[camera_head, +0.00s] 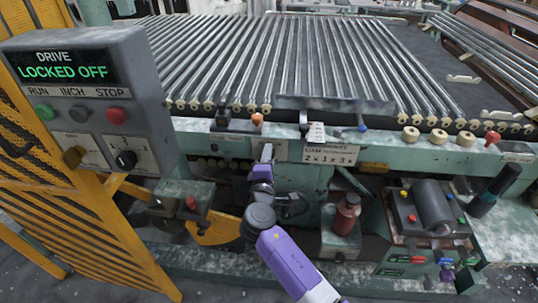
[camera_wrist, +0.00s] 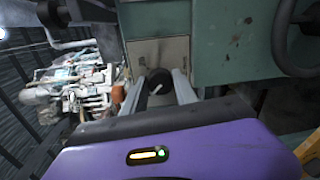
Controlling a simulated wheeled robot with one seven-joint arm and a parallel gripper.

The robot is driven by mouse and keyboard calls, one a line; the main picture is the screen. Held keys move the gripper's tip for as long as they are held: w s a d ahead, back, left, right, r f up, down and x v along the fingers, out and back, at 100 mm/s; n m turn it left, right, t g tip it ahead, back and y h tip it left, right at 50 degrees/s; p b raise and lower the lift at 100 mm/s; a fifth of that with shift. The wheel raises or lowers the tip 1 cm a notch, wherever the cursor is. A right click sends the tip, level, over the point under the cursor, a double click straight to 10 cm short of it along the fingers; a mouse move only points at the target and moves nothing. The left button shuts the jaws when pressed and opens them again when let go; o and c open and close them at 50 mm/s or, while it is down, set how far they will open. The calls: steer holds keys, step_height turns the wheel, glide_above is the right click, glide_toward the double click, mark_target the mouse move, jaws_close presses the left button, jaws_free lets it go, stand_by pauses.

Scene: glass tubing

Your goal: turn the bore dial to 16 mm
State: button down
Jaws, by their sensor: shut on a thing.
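A dark round dial (camera_wrist: 158,82) with a pale pointer line sits on a beige plate (camera_wrist: 160,52) in the wrist view. I take it as the bore dial; no numbers on it are readable. My gripper (camera_wrist: 160,88) has one finger on each side of the dial and is shut on it. In the head view my gripper (camera_head: 266,152) reaches the front panel of the green machine just below the roller bed. There the dial is hidden behind the gripper, and part of the beige plate (camera_head: 281,150) shows beside it.
A grey drive box (camera_head: 85,100) reading "LOCKED OFF" stands at left on a yellow guard (camera_head: 75,215). A white label card (camera_head: 328,153) is right of my gripper. A red bottle (camera_head: 347,215) stands lower right. A handwheel (camera_wrist: 300,35) shows in the wrist view.

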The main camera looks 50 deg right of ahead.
steer(key=shift+a+f+n, duration=0.1)
steer(key=shift+n, duration=0.2)
steer(key=c, duration=1)
jaws_free()
steer(key=v, duration=0.7)
steer(key=shift+s+a, duration=0.2)
steer(key=shift+a, duration=0.1)
